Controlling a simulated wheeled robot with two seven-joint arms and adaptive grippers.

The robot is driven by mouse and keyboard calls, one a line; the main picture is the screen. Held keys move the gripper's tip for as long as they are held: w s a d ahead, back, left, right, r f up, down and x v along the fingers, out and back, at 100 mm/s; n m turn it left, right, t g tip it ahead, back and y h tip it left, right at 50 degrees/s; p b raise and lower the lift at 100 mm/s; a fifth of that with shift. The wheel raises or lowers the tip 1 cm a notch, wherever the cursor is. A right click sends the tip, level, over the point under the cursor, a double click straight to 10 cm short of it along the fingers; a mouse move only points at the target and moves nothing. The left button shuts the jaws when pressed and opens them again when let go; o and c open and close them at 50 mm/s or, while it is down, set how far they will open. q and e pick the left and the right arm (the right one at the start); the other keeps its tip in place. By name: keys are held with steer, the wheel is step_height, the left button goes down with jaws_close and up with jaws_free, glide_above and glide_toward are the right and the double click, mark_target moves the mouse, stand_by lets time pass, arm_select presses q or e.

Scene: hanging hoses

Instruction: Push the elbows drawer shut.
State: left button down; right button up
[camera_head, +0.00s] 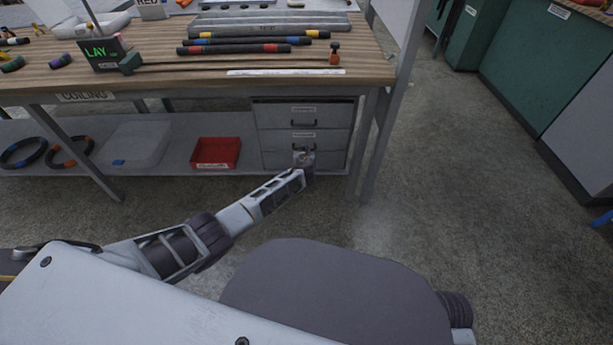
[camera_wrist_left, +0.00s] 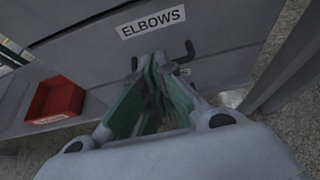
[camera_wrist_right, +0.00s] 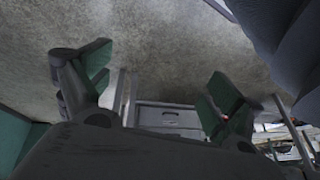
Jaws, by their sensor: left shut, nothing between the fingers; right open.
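The elbows drawer (camera_wrist_left: 100,45) is a grey front with a white "ELBOWS" label and a dark bar handle in the left wrist view. In the head view the drawer (camera_head: 275,140) is in the grey unit under the bench; its label is too small to read there. It looks about flush with the front above; I cannot tell any small gap. My left gripper (camera_head: 304,155) is shut and empty, its fingertips (camera_wrist_left: 156,62) at the handle, partly hiding it. I cannot tell whether they touch. My right gripper (camera_wrist_right: 155,85) is open and empty, far from the drawer.
A red bin (camera_head: 216,152) and a pale grey box (camera_head: 138,144) stand on the lower shelf left of the unit. Bench legs (camera_head: 372,150) stand just right of it. The bench top (camera_head: 160,75) carries hoses and bars.

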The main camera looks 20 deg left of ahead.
arm_select(q)
steer(key=s+p, duration=0.2)
steer(key=shift+s+d, duration=0.4)
arm_select(e)
steer(key=shift+g+h, duration=0.3)
steer(key=shift+h, duration=0.1)
steer(key=r, duration=0.1)
steer(key=d+r, duration=0.1)
steer(key=r, duration=0.3)
steer(key=shift+s+d+r, duration=0.15)
steer(key=shift+d, duration=0.15)
steer(key=shift+s, duration=0.1)
steer(key=shift+f, duration=0.2)
